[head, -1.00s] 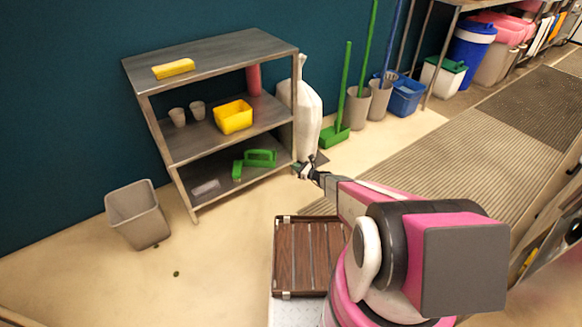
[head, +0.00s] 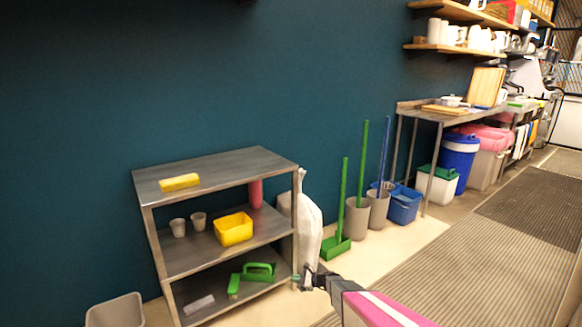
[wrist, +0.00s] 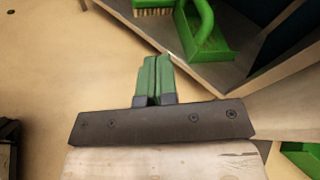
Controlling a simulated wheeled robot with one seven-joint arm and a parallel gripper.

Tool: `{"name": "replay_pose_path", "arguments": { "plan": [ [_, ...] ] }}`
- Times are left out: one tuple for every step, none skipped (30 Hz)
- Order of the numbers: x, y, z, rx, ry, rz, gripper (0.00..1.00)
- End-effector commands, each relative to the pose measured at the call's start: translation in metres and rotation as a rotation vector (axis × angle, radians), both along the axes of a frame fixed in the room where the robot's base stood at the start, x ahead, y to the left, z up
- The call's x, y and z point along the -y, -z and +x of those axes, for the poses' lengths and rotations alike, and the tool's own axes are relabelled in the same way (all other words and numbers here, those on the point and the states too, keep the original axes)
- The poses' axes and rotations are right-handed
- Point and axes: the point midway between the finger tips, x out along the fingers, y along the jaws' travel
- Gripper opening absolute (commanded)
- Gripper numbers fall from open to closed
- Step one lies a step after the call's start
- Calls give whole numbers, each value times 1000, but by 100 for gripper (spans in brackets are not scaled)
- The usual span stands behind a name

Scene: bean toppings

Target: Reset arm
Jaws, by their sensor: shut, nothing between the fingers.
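My gripper (head: 297,279) is at the lower middle of the head view, in front of the right end of a grey metal shelf unit (head: 215,164). In the wrist view its green fingers (wrist: 154,78) are together with nothing between them. My pink arm reaches up from the bottom edge of the head view.
The shelf holds a yellow sponge (head: 180,182), a yellow tub (head: 233,229) and two grey cups. A grey bin (head: 116,311) is lower left. The ridged mat (head: 450,260) at right is clear.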

Motion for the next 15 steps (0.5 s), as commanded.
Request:
{"name": "replay_pose_path", "arguments": {
  "plan": [
    [1, -26, -22, 49, -57, -69, 0],
    [2, -35, -32, 78, -95, -115, 0],
    [5, -48, -44, 118, -146, -178, 0],
    [7, -57, -54, 150, -188, -226, 0],
    [10, -66, -64, 180, -229, -274, 0],
    [14, -78, -77, 221, -284, -337, 0],
    [18, -87, -87, 249, -326, -384, 0],
    [22, -95, -97, 279, -368, -432, 0],
    [28, -107, -109, 316, -425, -495, 0],
    [34, -114, -119, 342, -468, -543, 0],
    [39, -123, -129, 370, -510, -589, 0],
    [47, -134, -142, 403, -569, -652, 0],
    [54, -142, -151, 429, -613, -699, 0],
    [61, -150, -161, 452, -657, -744, 0],
    [70, -161, -174, 482, -718, -807, 0]
  ]
}}
